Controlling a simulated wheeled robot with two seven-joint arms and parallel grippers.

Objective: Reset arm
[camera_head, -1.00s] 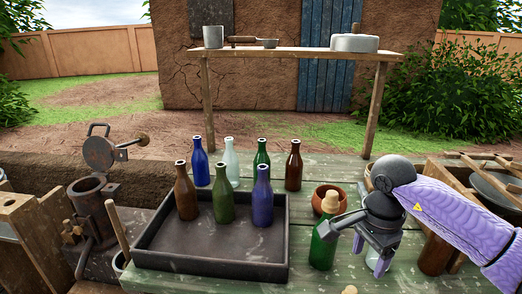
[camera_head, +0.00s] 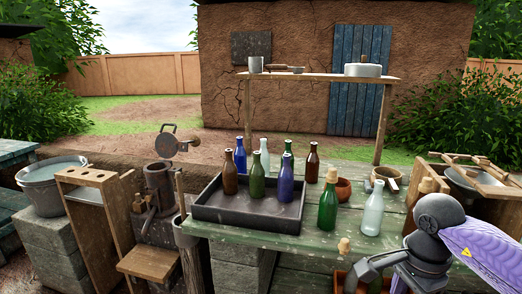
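My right gripper (camera_head: 374,284) is at the lower right, in front of the green table (camera_head: 400,235). Its fingers look spread apart, with their tips near the bottom edge, and I see nothing held between them. The purple sleeve of my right arm comes in from the right. A green corked bottle (camera_head: 328,205) and a clear bottle (camera_head: 373,211) stand upright on the table behind the gripper, apart from it. My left gripper is not in view.
A dark tray (camera_head: 245,217) holds brown, green and blue bottles, with several more behind it. A metal bucket (camera_head: 50,188) and wooden rack (camera_head: 90,179) stand at left.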

